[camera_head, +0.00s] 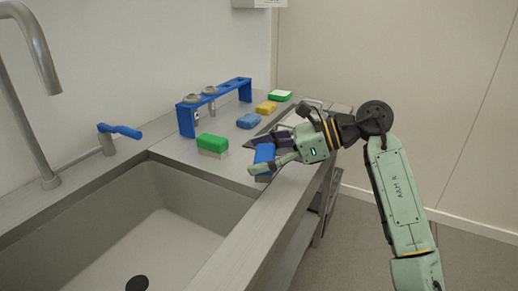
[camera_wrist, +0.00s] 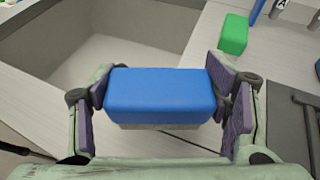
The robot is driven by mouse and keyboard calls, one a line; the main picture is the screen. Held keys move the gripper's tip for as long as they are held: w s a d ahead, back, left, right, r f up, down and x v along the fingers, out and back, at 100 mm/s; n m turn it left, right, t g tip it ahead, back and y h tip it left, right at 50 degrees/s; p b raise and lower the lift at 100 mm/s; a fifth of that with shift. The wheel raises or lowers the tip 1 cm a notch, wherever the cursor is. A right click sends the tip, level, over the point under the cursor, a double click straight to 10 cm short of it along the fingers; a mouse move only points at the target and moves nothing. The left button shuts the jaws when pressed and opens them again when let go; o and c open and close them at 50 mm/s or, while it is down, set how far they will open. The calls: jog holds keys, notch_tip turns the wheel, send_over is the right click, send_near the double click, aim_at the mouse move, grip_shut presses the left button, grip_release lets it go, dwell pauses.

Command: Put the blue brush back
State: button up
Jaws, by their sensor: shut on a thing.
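The blue brush (camera_head: 264,154) is a small block with a blue top and a paler grey underside. My gripper (camera_head: 272,158) is shut on it at the front edge of the counter, right of the sink. In the wrist view the brush (camera_wrist: 160,95) sits level between both finger pads, which touch its two short ends. I cannot tell whether its underside touches the counter. A green brush (camera_head: 212,144) of similar shape stands on the counter to the left of my gripper; it also shows at the upper right of the wrist view (camera_wrist: 233,34).
The sink basin (camera_head: 150,220) lies to the left. A blue rack (camera_head: 215,104) stands against the wall. Blue (camera_head: 249,121), yellow (camera_head: 266,108) and green-and-white (camera_head: 280,96) sponges lie behind. A dark panel (camera_wrist: 294,112) is right of the gripper in the wrist view.

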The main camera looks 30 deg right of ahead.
jog(key=w+d, duration=0.1)
jog(key=w+d+p, duration=0.1)
jog(key=w, duration=0.3)
jog(key=shift+w+d+f+p, duration=0.1)
jog(key=shift+w+d+p, duration=0.05)
jog(key=shift+d+p, duration=0.25)
jog(key=shift+w+d+f, duration=0.2)
jog(key=shift+w+d, duration=0.05)
jog(key=shift+w, duration=0.25)
jog(key=shift+f+p, duration=0.8)
jog(key=shift+f, duration=1)
jog(key=o, duration=1.3)
jog(key=b+v, duration=0.3)
jog(key=v, duration=0.9)
jog(key=shift+r, duration=0.1)
